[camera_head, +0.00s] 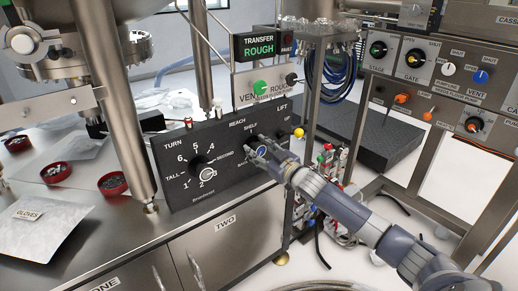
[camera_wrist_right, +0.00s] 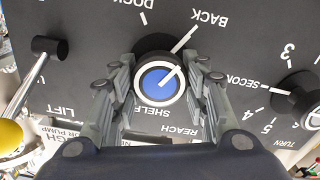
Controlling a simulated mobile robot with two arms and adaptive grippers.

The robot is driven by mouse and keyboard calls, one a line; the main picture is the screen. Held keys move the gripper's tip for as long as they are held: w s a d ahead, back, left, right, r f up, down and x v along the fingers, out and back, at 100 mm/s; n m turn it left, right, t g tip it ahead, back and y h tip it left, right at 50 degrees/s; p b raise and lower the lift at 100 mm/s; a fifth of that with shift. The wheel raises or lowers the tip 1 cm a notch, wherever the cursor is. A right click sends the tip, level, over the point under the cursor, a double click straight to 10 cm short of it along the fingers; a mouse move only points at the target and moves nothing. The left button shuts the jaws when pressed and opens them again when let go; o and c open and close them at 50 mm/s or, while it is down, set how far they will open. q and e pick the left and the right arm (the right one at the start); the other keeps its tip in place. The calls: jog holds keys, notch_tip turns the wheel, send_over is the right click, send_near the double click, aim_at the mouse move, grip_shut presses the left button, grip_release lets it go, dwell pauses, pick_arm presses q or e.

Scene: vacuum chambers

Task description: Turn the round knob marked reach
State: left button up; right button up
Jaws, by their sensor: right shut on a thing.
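The round reach knob (camera_wrist_right: 157,83) has a blue cap with a white ring and a dark body. It sits on the dark control panel (camera_head: 184,147), with REACH, SHELF, BACK and DOCK lettered around it. In the right wrist view the lettering is upside down, and the white line on the cap slants up and right, towards the BACK side. My right gripper (camera_wrist_right: 161,88) is shut on the knob, one finger at each side of it. In the head view my right gripper (camera_head: 257,148) covers most of the knob. My left gripper is not in view.
A numbered TURN knob (camera_head: 203,170) sits left of my right gripper. A lever with a yellow ball (camera_head: 298,132) sticks out at its right, by LIFT. The panel stands on a metal cabinet (camera_head: 225,240). Red bowls and a gloves packet (camera_head: 42,225) lie at left.

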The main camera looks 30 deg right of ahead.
jog(key=o, duration=1)
jog(key=shift+s, duration=0.1)
jog(key=shift+s+d, duration=0.15)
jog(key=shift+s, duration=1.8)
jog(key=shift+s+d, duration=0.15)
jog(key=shift+s, duration=1.85)
jog(key=shift+s+d, duration=0.15)
jog(key=shift+s, duration=1.8)
